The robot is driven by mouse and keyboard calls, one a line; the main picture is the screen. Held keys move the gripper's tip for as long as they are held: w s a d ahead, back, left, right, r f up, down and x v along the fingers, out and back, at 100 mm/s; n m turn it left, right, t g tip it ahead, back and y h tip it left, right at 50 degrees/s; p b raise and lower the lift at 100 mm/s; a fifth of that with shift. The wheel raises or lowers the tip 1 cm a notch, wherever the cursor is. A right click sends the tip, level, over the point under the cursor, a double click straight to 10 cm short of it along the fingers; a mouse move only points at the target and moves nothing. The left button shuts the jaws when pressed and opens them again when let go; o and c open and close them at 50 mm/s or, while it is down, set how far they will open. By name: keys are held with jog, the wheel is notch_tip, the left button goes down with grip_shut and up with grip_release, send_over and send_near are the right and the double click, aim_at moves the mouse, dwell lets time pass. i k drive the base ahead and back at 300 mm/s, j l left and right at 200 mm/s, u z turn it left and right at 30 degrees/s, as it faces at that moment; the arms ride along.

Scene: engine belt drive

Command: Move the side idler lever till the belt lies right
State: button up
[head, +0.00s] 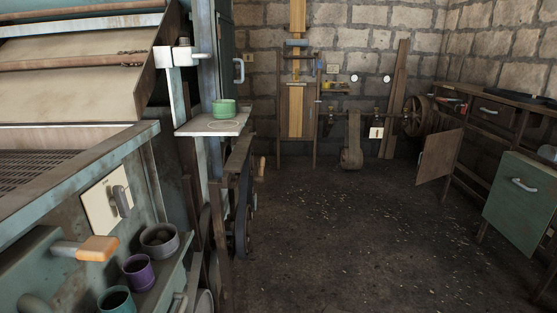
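No gripper of mine shows in the head view. At the back wall, a shaft (378,116) runs sideways with a large wheel (417,116) at its right end. A brown belt-like strip (353,135) hangs from the shaft to a small roller (351,158) near the floor. Left of it, a tall yellow-brown strip (296,105) stands upright in a wooden frame. I cannot tell which part is the side idler lever or how the belt lies. A short wooden handle (260,167) sticks out by the machine's right side.
A workbench (487,108) with open doors stands right. The middle floor (335,235) is clear.

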aim_at(260, 179)
jog(key=i+z, duration=0.15)
jog(key=i, duration=0.8)
jog(key=i+j+z, duration=0.15)
jog(key=i, duration=0.75)
jog(key=i+u, duration=0.1)
jog(key=i, duration=0.5)
jog(key=i+l+u, duration=0.1)
jog(key=i, duration=0.55)
jog(key=i+l, duration=0.15)
jog(key=i, duration=0.45)
jog(key=i+u, duration=0.25)
jog(key=i, duration=0.15)
